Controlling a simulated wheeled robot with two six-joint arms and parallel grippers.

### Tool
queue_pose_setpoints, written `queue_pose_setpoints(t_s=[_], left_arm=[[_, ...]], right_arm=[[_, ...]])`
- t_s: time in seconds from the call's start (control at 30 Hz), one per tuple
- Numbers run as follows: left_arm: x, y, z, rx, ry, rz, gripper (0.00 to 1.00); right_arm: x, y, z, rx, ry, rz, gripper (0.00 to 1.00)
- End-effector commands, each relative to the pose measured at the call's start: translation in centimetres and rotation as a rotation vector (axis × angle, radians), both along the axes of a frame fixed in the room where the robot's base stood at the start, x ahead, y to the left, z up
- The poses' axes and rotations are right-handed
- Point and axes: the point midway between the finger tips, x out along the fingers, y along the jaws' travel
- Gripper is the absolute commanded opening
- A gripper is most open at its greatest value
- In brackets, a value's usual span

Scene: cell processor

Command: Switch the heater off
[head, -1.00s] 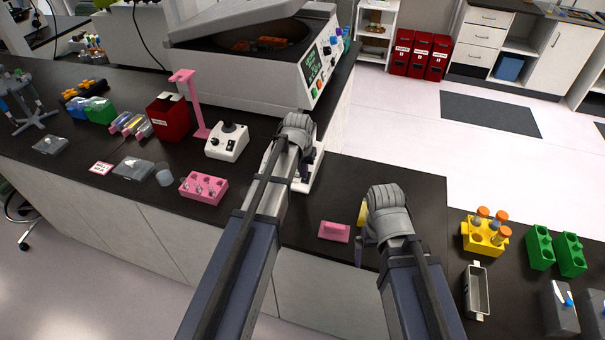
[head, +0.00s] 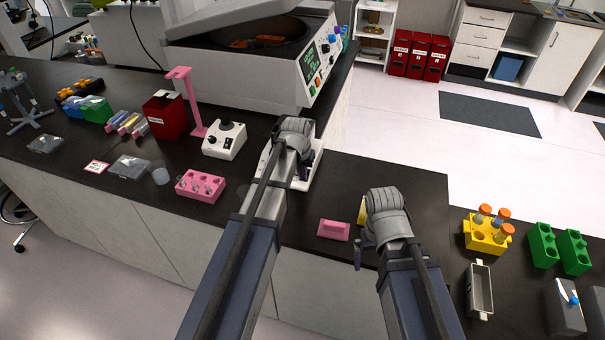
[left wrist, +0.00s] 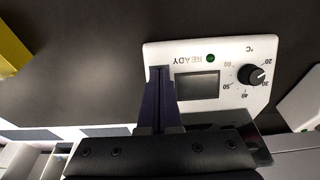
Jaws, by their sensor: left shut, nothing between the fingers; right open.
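The heater is a white unit (head: 314,172) on the dark bench in the head view, mostly covered by my left arm. In the left wrist view its panel (left wrist: 222,55) shows upside down, with a dark display, a lit green READY light (left wrist: 210,58) and a black temperature knob (left wrist: 251,75). My left gripper (left wrist: 160,70) is shut and empty, its purple fingertips over the left end of the panel. Contact cannot be told, and any switch there is hidden by the fingers. My right gripper (head: 359,250) is open over the bench to the right, its fingers partly hidden.
A pink block (head: 333,230) and a partly hidden yellow object (head: 362,210) lie near my right gripper. A white knobbed device (head: 224,141) and a pink tube rack (head: 201,187) stand left of the heater. The centrifuge (head: 250,75) is behind.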

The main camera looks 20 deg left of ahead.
Motion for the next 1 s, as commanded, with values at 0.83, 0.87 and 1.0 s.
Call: queue_pose_setpoints(t_s=[0.83, 0.87, 1.0], left_arm=[[-0.2, 0.0, 1.9, 0.0, 0.0, 0.0, 0.0], [-0.2, 0.0, 2.0, 0.0, 0.0, 0.0, 0.0], [-0.7, -0.1, 3.1, 0.0, 0.0, 0.0, 0.0]], right_arm=[[0.0, 0.0, 1.9, 0.0, 0.0, 0.001, 1.0], [0.0, 0.0, 2.0, 0.0, 0.0, 0.001, 1.0], [0.0, 0.0, 3.1, 0.0, 0.0, 0.001, 1.0]])
